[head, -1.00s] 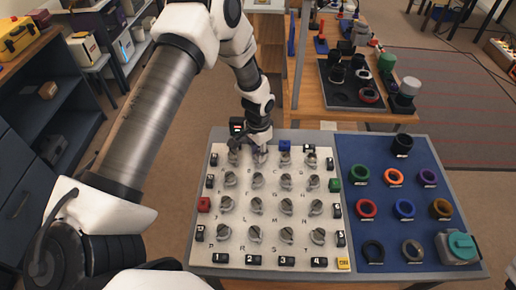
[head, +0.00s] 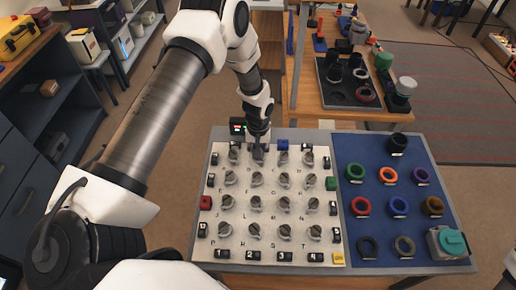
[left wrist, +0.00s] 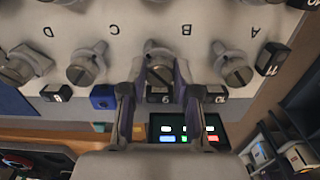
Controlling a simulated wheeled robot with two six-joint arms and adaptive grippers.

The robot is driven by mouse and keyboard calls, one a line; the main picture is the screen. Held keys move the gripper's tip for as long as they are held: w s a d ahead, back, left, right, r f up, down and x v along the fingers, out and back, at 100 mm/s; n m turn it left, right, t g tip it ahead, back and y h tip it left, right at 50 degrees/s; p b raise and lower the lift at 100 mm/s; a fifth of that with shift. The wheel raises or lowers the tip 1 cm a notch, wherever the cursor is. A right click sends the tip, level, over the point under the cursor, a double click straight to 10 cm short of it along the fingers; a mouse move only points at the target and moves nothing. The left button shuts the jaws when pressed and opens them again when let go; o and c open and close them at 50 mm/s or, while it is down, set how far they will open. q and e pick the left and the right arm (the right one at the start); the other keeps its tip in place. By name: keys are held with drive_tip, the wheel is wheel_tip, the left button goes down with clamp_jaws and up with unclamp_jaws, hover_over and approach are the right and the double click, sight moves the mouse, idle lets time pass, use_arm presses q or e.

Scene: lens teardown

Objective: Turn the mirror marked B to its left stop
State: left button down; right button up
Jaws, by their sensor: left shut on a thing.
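The mirror marked B (left wrist: 159,68) is a grey metal knob on the white board (left wrist: 125,15), second from the left in the far row in the head view. The letter B shows beside it in the left wrist view. My left gripper (left wrist: 160,82), also in the head view (head: 258,153), has one dark finger on each side of this mirror and is shut on it. In the head view the gripper hides most of the mirror. My right gripper is not in view.
Mirrors A (left wrist: 233,68) and C (left wrist: 87,68) stand close on either side of mirror B. A blue block (left wrist: 103,96) and a dark display with lit buttons (left wrist: 187,131) lie near the fingers. A blue panel (head: 375,225) with coloured rings is on the right.

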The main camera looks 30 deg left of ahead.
use_arm(q)
drive_tip(key=shift+s+f+n, duration=0.15)
drive_tip(key=shift+n, duration=0.15)
drive_tip(key=c, duration=0.8)
unclamp_jaws()
drive_tip(key=shift+c, duration=0.2)
drive_tip(key=shift+w+r, duration=0.2)
drive_tip(key=shift+r, duration=0.3)
wheel_tip(320, 180, up, 11)
drive_tip(key=shift+r, duration=0.1)
